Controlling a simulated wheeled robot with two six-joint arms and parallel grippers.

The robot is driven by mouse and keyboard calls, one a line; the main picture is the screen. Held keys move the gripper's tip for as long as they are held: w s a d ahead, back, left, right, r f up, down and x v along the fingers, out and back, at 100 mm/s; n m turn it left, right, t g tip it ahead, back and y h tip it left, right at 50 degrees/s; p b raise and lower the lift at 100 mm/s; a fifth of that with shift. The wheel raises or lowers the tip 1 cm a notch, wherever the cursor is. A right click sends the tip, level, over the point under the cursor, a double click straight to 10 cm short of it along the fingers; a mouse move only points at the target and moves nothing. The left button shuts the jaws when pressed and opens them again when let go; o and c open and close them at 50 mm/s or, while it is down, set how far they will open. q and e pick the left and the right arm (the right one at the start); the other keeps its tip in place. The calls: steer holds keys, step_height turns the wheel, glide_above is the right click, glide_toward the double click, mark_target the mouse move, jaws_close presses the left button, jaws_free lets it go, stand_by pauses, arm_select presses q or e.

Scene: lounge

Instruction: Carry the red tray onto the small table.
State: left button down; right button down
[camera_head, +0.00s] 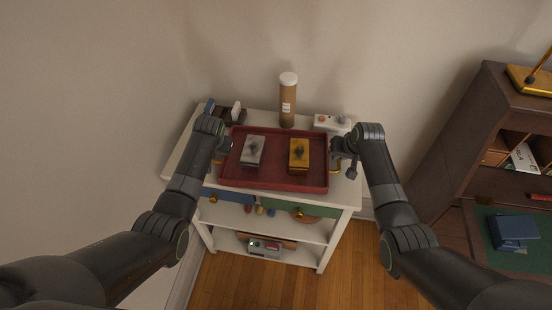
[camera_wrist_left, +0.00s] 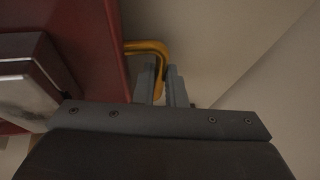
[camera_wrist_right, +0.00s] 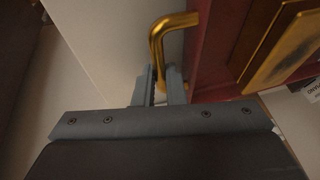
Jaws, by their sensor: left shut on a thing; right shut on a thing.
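The red tray (camera_head: 275,178) is at the top of a white shelf unit (camera_head: 180,160); I cannot tell whether it rests there or hangs just above. A silver-topped box (camera_head: 253,150) and a gold-topped box (camera_head: 299,154) stand in it. My left gripper (camera_head: 222,154) is shut on the tray's left brass handle (camera_wrist_left: 148,46). My right gripper (camera_head: 339,155) is shut on the right brass handle (camera_wrist_right: 172,21). Both grips also show in the wrist views. No separate small table is clearly in view.
A tall tube with a white lid (camera_head: 287,100) stands behind the tray. A dark holder (camera_head: 231,114) and a white device (camera_head: 331,122) are at the back corners. A dark wooden desk (camera_head: 462,150) stands right; wooden floor (camera_head: 345,265) is clear between.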

arm_select(q)
steer(key=shift+w+r, duration=0.1)
steer(key=shift+r, duration=0.15)
arm_select(e)
steer(key=shift+w+r, duration=0.1)
steer(key=shift+r, duration=0.15)
